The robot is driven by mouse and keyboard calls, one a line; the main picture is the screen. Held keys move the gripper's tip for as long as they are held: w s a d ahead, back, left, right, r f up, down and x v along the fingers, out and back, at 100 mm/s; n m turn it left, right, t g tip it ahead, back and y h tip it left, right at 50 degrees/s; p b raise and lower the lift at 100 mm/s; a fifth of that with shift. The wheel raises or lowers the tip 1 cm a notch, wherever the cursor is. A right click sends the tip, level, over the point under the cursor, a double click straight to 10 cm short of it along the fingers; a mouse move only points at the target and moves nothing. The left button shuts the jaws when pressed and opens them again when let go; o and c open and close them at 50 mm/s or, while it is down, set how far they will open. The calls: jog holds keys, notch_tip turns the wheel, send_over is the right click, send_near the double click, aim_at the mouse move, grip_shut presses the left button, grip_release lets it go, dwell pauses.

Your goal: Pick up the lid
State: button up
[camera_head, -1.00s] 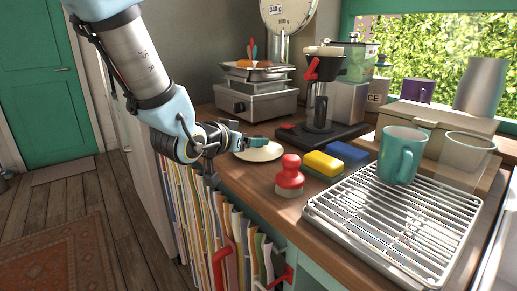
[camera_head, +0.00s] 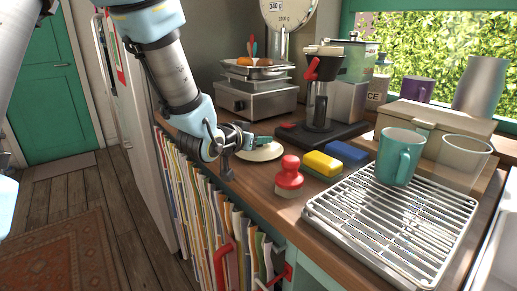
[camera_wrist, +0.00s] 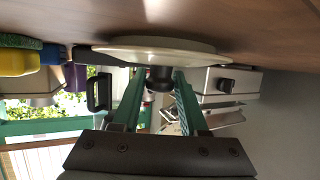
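The lid (camera_head: 262,155) is a flat cream disc lying on the wooden counter, partly hidden by my gripper in the head view. In the wrist view the lid (camera_wrist: 195,45) shows edge-on with its dark round knob (camera_wrist: 160,80) facing my fingers. My gripper (camera_head: 262,142) is at the lid, low over the counter. In the wrist view its two green fingers (camera_wrist: 160,76) are apart, one on each side of the knob. Slim gaps seem to show beside the knob, so the fingers do not look closed on it.
A red-handled stamp-like object (camera_head: 289,178), yellow sponge (camera_head: 322,163) and blue sponge (camera_head: 347,152) lie right of the lid. A coffee maker (camera_head: 320,100) and scale (camera_head: 258,90) stand behind. A wire rack (camera_head: 400,225) holds a teal mug (camera_head: 398,158). Files (camera_head: 215,220) fill the shelf below.

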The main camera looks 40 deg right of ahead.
grip_shut()
dwell(0.4)
